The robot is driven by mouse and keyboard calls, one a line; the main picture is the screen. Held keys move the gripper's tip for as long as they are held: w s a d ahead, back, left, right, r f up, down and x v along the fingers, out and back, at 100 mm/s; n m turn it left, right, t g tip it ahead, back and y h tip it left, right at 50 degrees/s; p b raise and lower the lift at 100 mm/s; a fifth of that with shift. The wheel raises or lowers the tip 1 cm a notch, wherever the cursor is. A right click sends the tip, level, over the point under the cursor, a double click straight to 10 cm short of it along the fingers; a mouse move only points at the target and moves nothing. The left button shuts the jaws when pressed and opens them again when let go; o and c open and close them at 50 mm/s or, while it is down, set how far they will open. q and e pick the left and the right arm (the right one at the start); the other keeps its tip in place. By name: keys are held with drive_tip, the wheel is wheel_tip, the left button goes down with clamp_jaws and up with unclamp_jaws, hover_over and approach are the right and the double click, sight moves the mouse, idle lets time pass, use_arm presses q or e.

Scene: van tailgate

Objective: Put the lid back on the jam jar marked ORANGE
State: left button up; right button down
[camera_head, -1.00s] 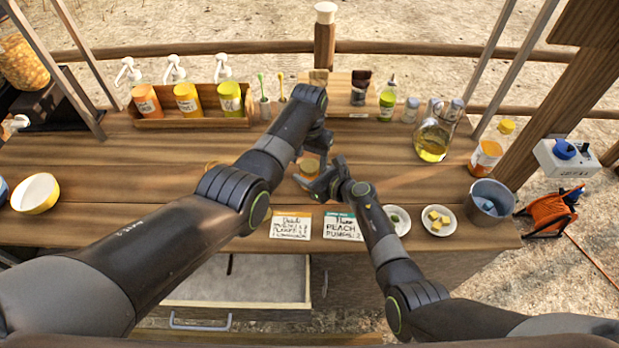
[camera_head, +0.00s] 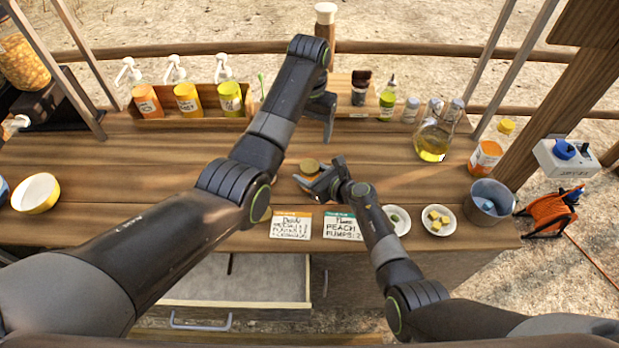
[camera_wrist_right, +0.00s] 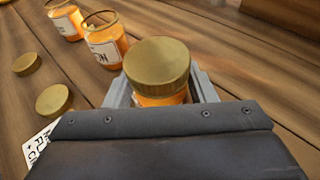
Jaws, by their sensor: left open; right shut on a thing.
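A small glass jar of orange jam (camera_wrist_right: 160,99) stands in my right gripper (camera_wrist_right: 162,90), whose jaws grip it from both sides. A gold lid (camera_wrist_right: 157,64) sits on top of this jar and looks level; the lid also shows in the head view (camera_head: 309,165). The jar's label is hidden, so I cannot read its marking. My left gripper (camera_head: 327,124) is open and empty, beyond the jar and apart from it. Two open jars with white labels, one nearer (camera_wrist_right: 104,44) and one farther (camera_wrist_right: 66,19), stand left in the wrist view. Two loose gold lids (camera_wrist_right: 54,100) (camera_wrist_right: 27,63) lie on the wood.
Two written cards (camera_head: 291,226) (camera_head: 343,227) lie at the counter's front edge. Two small plates (camera_head: 397,231) (camera_head: 447,229) and a metal bucket (camera_head: 506,190) are at right. A bottle tray (camera_head: 190,122) stands at the back left. Below is an open drawer (camera_head: 240,302).

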drive_tip(key=c, duration=0.5)
unclamp_jaws()
drive_tip(key=shift+s+d+r, duration=0.2)
drive_tip(key=shift+s+d, duration=0.1)
drive_tip(key=shift+d, duration=0.1)
drive_tip(key=p+v, duration=0.1)
drive_tip(key=v, duration=0.4)
drive_tip(key=shift+v, duration=5.65)
drive_tip(key=shift+f, duration=0.15)
